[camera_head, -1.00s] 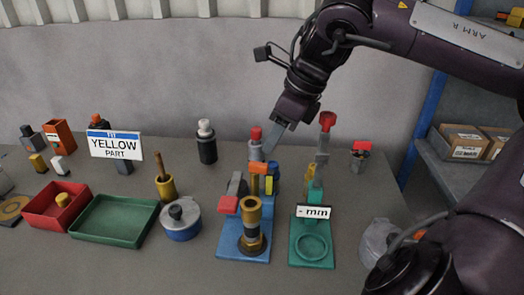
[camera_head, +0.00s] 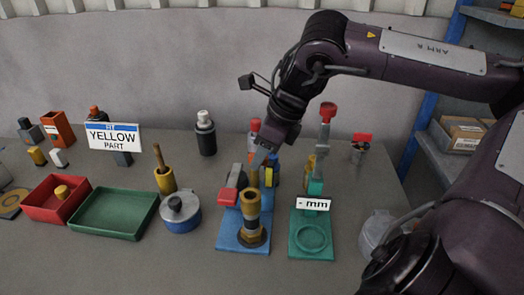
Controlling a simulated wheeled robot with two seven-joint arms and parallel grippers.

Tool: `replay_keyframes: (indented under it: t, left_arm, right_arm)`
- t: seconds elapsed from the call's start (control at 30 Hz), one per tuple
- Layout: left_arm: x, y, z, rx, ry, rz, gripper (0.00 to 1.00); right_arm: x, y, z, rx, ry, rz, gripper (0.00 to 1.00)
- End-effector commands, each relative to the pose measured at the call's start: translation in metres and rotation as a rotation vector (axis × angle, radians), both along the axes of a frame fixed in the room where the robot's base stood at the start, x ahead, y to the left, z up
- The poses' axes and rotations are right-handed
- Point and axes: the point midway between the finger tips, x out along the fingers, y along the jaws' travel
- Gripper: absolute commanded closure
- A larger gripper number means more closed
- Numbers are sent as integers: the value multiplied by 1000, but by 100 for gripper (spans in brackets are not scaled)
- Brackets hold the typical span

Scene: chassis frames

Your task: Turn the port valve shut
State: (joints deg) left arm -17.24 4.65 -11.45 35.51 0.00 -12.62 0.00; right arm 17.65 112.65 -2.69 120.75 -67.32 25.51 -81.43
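A blue stand (camera_head: 230,242) on the bench carries an upright brass fitting (camera_head: 252,212). A red and grey part (camera_head: 231,191) is behind the fitting to its left, and a dark piece with yellow (camera_head: 270,175) is behind it to the right. Which of these is the port valve I cannot tell for sure. My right gripper (camera_head: 258,160) points down just above and behind the stand, close to the red and grey part. Its fingers overlap the parts behind, so contact and opening are unclear. My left gripper is out of view.
A green stand (camera_head: 312,250) with a "- mm" label and red-topped post (camera_head: 326,112) is to the right. A blue-sided round can (camera_head: 180,215), green tray (camera_head: 112,232) and red tray (camera_head: 40,212) are to the left. A black-and-white bottle (camera_head: 205,135) stands behind.

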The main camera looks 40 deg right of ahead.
Motion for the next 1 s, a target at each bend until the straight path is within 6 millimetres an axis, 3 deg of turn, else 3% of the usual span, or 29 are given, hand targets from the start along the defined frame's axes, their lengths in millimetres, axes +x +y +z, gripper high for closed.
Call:
replay_keyframes:
  t: [0.07,0.3,0.67,1.0]
  left_arm:
    - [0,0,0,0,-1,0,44]
    - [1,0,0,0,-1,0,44]
    - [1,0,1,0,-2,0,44]
    - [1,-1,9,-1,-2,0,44]
  right_arm:
    - [0,0,0,0,0,0,68]
    - [0,0,0,0,0,0,99]
    - [0,0,1,-1,0,-32,100]
    - [-2,4,2,-3,1,-243,100]
